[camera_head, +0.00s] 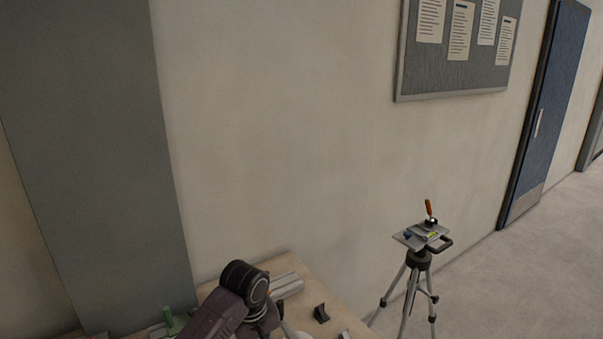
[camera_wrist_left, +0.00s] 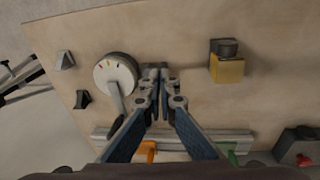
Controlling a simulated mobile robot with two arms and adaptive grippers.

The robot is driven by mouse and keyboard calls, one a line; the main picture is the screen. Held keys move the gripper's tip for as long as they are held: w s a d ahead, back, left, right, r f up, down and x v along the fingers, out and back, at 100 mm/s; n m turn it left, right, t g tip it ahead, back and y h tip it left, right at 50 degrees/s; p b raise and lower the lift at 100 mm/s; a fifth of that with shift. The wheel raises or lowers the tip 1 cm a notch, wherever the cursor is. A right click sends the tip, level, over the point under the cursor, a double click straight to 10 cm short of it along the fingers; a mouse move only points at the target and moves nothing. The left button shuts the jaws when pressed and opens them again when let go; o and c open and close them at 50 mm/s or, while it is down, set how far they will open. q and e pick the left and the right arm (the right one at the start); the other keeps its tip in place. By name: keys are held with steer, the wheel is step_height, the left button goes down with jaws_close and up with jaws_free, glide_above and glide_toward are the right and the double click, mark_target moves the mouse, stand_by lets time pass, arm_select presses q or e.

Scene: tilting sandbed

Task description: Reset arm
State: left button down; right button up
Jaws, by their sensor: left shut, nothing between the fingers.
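My left gripper (camera_wrist_left: 157,76) shows in the left wrist view, its fingers together and empty. It is over the wooden tabletop (camera_wrist_left: 190,30), just right of a white round dial (camera_wrist_left: 113,70) with a grey lever. I cannot tell whether it touches the dial. In the head view part of my left arm (camera_head: 230,300) shows at the bottom, over the table, and its fingers are hidden or out of frame. My right gripper is in neither view.
A yellow block with a dark knob (camera_wrist_left: 227,67) stands right of my gripper. A metal rail (camera_wrist_left: 100,134), orange piece (camera_wrist_left: 147,151), green piece (camera_wrist_left: 233,153) and red-buttoned box (camera_wrist_left: 300,145) are nearby. A tripod (camera_head: 418,262) stands beside the table; floor right is clear.

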arm_select(q)
steer(key=s+f+m+t+h, duration=0.15)
steer(key=s+f, duration=0.25)
steer(key=s, duration=0.4)
steer(key=s+f+m+g, duration=0.1)
steer(key=s+f+m, duration=0.25)
steer(key=s, duration=0.35)
steer(key=s+a+r+m+t+y, duration=0.1)
steer(key=s+a+m, duration=0.1)
steer(key=s+a, duration=0.45)
steer(key=s+a+r+m+t+y, duration=0.1)
steer(key=s+a, duration=0.3)
steer(key=s, duration=0.6)
step_height(320, 180, down, 28)
steer(key=s+g+b, duration=0.1)
steer(key=g+b, duration=0.1)
steer(key=b, duration=0.1)
steer(key=s+a+f+b, duration=0.3)
steer(key=s+f, duration=1.4)
steer(key=f, duration=0.3)
steer(key=shift+s+a+f+m+g, duration=0.2)
steer(key=shift+s+f+m+g, duration=0.1)
steer(key=shift+s+g, duration=0.15)
